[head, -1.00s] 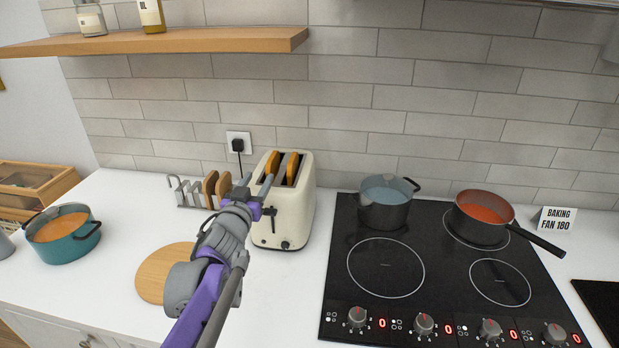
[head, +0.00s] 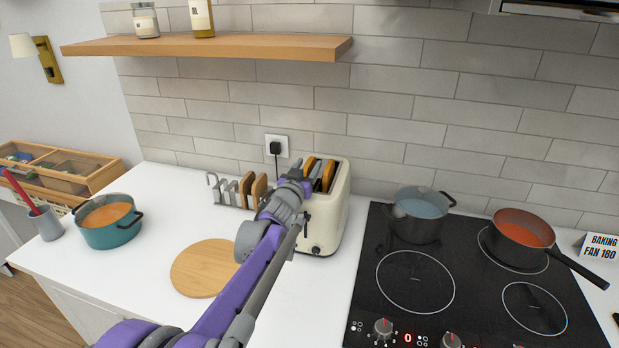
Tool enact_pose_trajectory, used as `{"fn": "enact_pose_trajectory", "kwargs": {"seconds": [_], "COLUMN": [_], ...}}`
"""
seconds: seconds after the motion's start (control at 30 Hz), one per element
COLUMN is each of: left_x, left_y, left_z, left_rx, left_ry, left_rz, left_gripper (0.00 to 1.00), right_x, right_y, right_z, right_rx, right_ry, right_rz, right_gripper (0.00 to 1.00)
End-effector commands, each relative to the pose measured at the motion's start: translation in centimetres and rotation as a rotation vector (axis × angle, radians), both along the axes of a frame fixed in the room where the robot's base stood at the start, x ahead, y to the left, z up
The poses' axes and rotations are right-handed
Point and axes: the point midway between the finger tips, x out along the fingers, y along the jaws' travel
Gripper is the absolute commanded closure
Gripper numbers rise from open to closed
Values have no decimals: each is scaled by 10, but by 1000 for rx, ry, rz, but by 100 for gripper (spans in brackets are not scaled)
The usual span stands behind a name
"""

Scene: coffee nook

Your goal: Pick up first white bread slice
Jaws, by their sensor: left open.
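Two golden-brown bread slices stand upright in the cream toaster (head: 335,215), their tops above the slots: a left slice (head: 310,165) and a right slice (head: 328,176). Two more brown-edged slices, a left one (head: 246,185) and a right one (head: 259,188), stand in the grey rack (head: 222,190) left of the toaster. I cannot tell which slice is the first white one. My left gripper (head: 302,174) is open at the toaster's left side, close to the left toasted slice; its arm hides part of the toaster and rack. I cannot tell whether it touches anything. My right gripper is out of view.
A round wooden board (head: 205,268) lies on the counter in front of the rack. A teal pot (head: 108,232) stands at left. The black hob (head: 400,310) at right holds a grey pot (head: 420,222) and red pan (head: 522,232). A wooden shelf (head: 205,46) hangs above.

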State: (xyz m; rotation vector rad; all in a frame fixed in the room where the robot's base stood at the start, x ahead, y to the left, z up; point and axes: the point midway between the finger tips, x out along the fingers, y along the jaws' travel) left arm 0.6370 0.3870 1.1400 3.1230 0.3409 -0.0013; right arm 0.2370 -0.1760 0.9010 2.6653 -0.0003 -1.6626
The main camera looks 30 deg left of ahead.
Motion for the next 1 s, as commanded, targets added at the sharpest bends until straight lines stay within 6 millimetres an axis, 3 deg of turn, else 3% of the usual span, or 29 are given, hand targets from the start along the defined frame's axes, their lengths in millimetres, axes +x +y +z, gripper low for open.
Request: {"fn": "enact_pose_trajectory", "kwargs": {"seconds": [0.17,0.47,1.0], "left_x": [0,0,0], "left_y": [0,0,0], "left_z": [0,0,5], "left_rx": [0,0,0], "left_ry": [0,0,0], "left_rz": [0,0,0], "left_gripper": [48,100,100], "right_x": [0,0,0], "right_y": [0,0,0], "right_z": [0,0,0], "right_rx": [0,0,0], "right_ry": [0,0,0], "right_rz": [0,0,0], "right_gripper": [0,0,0]}}
